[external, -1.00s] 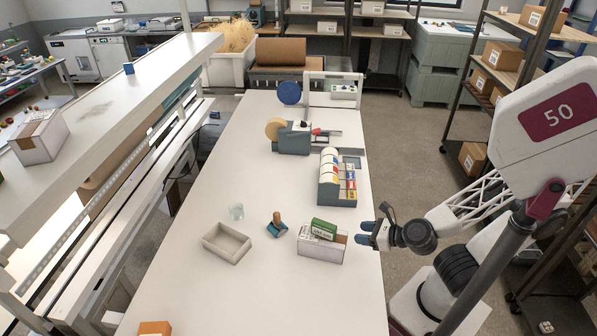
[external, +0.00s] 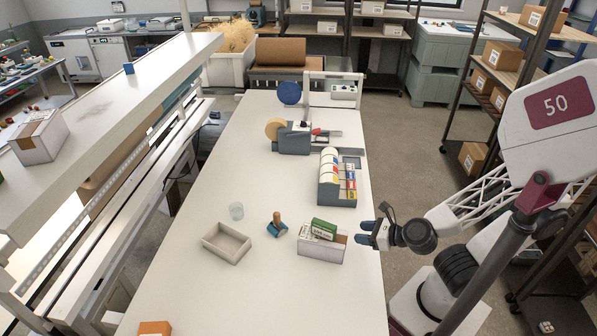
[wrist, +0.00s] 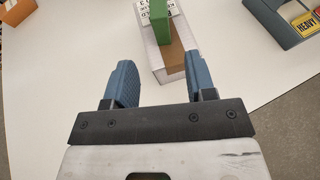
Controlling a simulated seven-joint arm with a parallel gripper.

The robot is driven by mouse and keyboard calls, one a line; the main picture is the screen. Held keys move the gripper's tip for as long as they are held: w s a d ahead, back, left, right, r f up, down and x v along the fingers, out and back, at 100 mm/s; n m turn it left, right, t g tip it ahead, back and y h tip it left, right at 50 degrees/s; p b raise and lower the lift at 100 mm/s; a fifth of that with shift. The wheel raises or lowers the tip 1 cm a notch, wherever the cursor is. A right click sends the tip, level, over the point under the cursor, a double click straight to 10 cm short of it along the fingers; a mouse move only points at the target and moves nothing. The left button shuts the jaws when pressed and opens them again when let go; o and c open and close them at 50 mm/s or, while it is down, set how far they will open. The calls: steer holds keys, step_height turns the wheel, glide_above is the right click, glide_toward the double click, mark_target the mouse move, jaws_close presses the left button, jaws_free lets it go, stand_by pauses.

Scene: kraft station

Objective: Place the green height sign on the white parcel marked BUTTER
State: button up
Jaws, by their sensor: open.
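A green block-like sign with pale lettering (external: 324,228) rests on top of a white parcel (external: 320,249) with a brown tape strip, near the table's right edge. The parcel's printed name is too small to read. In the wrist view the green sign (wrist: 160,22) lies on the parcel (wrist: 174,62), beyond my fingers. My gripper (external: 366,234) is just right of the parcel, at the table's edge, apart from both.
Left of the parcel are a wooden-handled stamp (external: 277,226), an open grey tray (external: 227,243) and a clear cup (external: 236,211). A label rack (external: 338,180) and a tape dispenser (external: 293,139) stand behind. An orange box (external: 154,328) is at the front. The table centre is clear.

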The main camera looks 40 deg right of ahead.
steer(key=w+d+r+n+g+y, duration=0.25)
steer(key=w+n, duration=0.35)
steer(key=n, duration=0.7)
steer(key=s+d+f+n+g+h, duration=0.1)
steer(key=d+n+g+h, duration=0.2)
steer(key=d+n, duration=0.6)
steer(key=s+d+f+n+g+h, duration=0.1)
steer(key=d+n+g+h, duration=0.3)
steer(key=d+n, duration=0.5)
steer(key=s+d+h, duration=0.1)
steer(key=d, duration=0.8)
steer(key=shift+s, duration=0.2)
steer(key=shift+d+g, duration=0.1)
steer(key=shift+g, duration=0.15)
